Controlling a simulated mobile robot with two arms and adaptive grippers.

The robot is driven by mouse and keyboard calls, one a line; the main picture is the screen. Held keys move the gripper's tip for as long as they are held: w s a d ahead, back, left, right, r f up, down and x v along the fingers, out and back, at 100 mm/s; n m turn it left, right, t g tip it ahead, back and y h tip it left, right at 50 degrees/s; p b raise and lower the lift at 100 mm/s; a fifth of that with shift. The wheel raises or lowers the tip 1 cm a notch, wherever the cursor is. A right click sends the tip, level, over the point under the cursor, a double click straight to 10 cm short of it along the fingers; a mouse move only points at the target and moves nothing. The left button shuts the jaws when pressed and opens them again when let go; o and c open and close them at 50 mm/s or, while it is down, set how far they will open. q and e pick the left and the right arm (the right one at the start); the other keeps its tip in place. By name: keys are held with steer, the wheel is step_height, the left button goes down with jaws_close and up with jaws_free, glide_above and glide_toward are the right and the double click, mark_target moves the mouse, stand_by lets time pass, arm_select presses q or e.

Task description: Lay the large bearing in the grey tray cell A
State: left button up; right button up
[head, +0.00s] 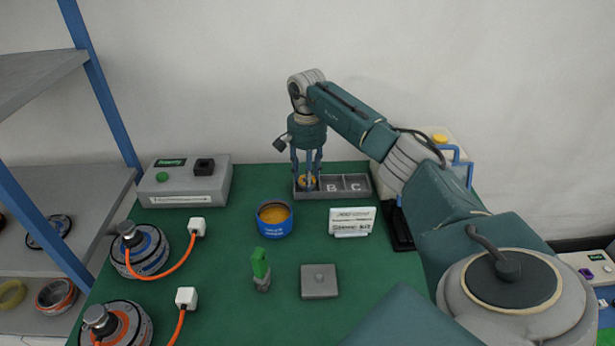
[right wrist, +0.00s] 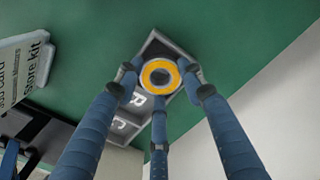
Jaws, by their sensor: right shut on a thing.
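The large bearing (head: 311,182), a ring with a yellow-orange face and a grey outer rim, is at the left end of the grey tray (head: 345,196). My right gripper (head: 307,185), with three blue fingers pointing down, is shut around it. In the right wrist view the bearing (right wrist: 147,74) sits between the fingertips, over the tray's end cell (right wrist: 150,50). The letters B and C show in the other cells; the end cell's letter is hidden. I cannot tell whether the bearing touches the cell floor. My left gripper is not in view.
Cells B and C look empty. A blue tin (head: 275,219) and a spare-kit card (head: 352,222) stand in front of the tray. A grey box with a green button (head: 185,181) is at left. Two motors with orange cables (head: 140,250) sit at the table's left edge.

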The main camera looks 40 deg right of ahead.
steer(key=shift+s+a+f, duration=0.15)
steer(key=shift+s+f, duration=0.05)
steer(key=shift+f, duration=0.25)
steer(key=shift+s+a+f, duration=0.1)
steer(key=shift+s+f, duration=0.1)
steer(key=shift+f, duration=0.2)
steer(key=o, duration=1.3)
steer(key=shift+w+f, duration=0.15)
steer(key=shift+f, duration=0.05)
steer(key=shift+r, duration=0.15)
steer(key=shift+w+d+r, duration=0.1)
steer(key=shift+r, duration=0.55)
step_height(320, 180, up, 12)
steer(key=p, duration=0.9)
steer(key=shift+w+d+p, duration=0.15)
steer(key=shift+p, duration=0.25)
